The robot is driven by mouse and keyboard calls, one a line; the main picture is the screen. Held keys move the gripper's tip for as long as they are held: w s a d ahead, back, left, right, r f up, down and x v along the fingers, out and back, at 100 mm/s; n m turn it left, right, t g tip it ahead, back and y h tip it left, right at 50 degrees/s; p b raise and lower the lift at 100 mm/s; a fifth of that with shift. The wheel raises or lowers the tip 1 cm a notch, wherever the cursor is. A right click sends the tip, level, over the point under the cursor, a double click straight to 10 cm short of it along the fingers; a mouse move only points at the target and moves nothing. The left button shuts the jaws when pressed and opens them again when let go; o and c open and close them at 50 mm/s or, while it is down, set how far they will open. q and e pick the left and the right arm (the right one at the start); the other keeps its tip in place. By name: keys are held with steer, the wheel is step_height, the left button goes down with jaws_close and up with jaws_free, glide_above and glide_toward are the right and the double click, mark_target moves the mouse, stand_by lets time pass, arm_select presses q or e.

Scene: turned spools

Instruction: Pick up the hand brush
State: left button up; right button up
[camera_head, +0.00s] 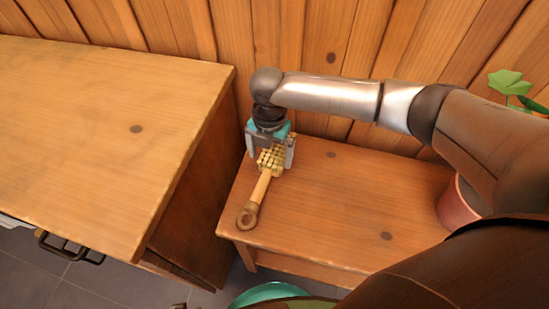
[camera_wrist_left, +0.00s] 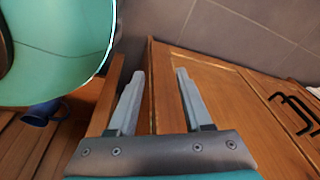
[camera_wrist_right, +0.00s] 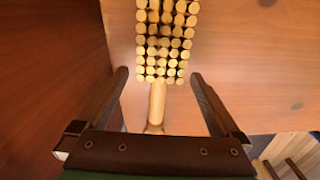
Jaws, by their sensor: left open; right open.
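The hand brush (camera_head: 260,188) lies on the low wooden bench (camera_head: 340,215), its block of pale bristle tufts facing up and its ringed handle end toward the bench's front left edge. My right gripper (camera_head: 270,160) is open above the bristle end. In the right wrist view the brush (camera_wrist_right: 157,105) runs between the spread fingers of the right gripper (camera_wrist_right: 160,75), with a gap on both sides. My left gripper (camera_wrist_left: 160,74) is open with nothing between its fingers, and shows in the left wrist view beside a wooden cabinet front.
A taller wooden cabinet (camera_head: 100,130) with dark handles stands close at the left of the bench. A plank wall (camera_head: 330,40) rises behind. A reddish pot (camera_head: 462,205) with a green plant stands at the right. A teal round object (camera_head: 270,293) is below the bench front.

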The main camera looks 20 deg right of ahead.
mark_target(271, 161)
step_height(271, 161, down, 2)
steer(key=shift+f+b, duration=0.1)
steer(key=shift+b, duration=0.4)
arm_select(q)
steer(key=shift+w+d+r+b, duration=0.15)
steer(key=shift+w+d+r, duration=0.35)
steer(key=shift+w+r, duration=0.15)
steer(key=shift+w+d+r+b, duration=0.15)
steer(key=shift+w+d+r, duration=0.4)
steer(key=shift+r, duration=0.15)
arm_select(e)
steer(key=shift+f, duration=0.7)
arm_select(q)
steer(key=shift+a, duration=0.1)
arm_select(e)
steer(key=shift+c, duration=0.2)
steer(key=c, duration=1.4)
